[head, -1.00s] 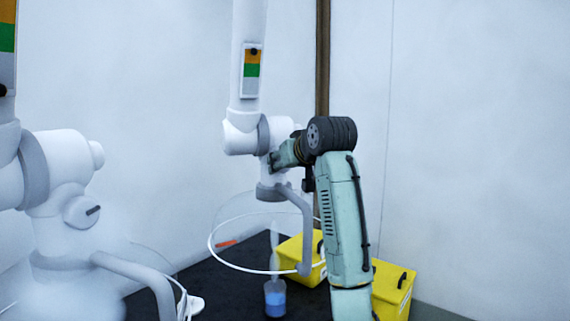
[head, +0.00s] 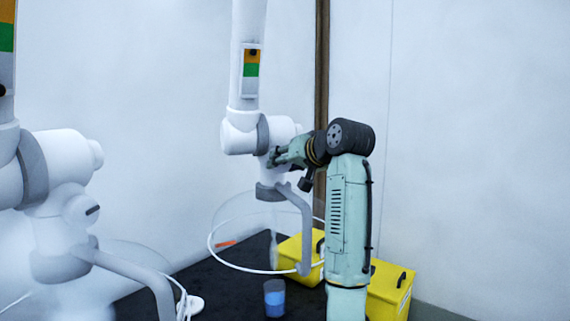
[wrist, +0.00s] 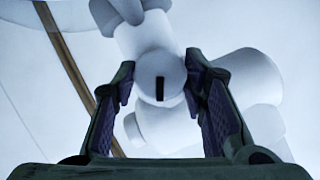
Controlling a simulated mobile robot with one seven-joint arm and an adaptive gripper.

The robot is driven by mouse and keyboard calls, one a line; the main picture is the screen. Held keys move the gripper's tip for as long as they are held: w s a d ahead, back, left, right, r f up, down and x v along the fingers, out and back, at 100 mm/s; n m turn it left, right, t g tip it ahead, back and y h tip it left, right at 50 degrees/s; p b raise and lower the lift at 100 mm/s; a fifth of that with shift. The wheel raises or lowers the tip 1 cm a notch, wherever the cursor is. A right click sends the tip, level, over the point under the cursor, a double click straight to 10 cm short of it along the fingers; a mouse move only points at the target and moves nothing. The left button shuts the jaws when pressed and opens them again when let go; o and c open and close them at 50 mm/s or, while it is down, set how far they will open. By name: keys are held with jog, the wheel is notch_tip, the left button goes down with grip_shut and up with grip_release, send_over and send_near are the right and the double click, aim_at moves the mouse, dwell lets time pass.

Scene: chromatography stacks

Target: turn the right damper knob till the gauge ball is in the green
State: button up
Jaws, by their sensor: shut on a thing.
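The right damper knob (wrist: 157,75) is a round white knob with a black mark, which stands nearly upright in the wrist view. My gripper (head: 272,158) is shut on it, one finger on each side. In the head view the fingers and wrist largely hide the knob. The right gauge (head: 251,70) on the white duct has orange at the top, green in the middle and grey at the bottom. Its black ball (head: 253,52) is at the top, in the orange band.
A left duct has its own knob (head: 82,211) and gauge (head: 8,38). Below the right duct are a clear hood with a white rim (head: 228,261), a beaker of blue liquid (head: 274,300) and yellow boxes (head: 391,290) on a dark bench top (head: 232,292).

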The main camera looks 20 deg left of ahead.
jog(key=o, duration=1.2)
jog(key=shift+c, duration=0.2)
jog(key=v, duration=1.2)
jog(key=shift+s, duration=0.1)
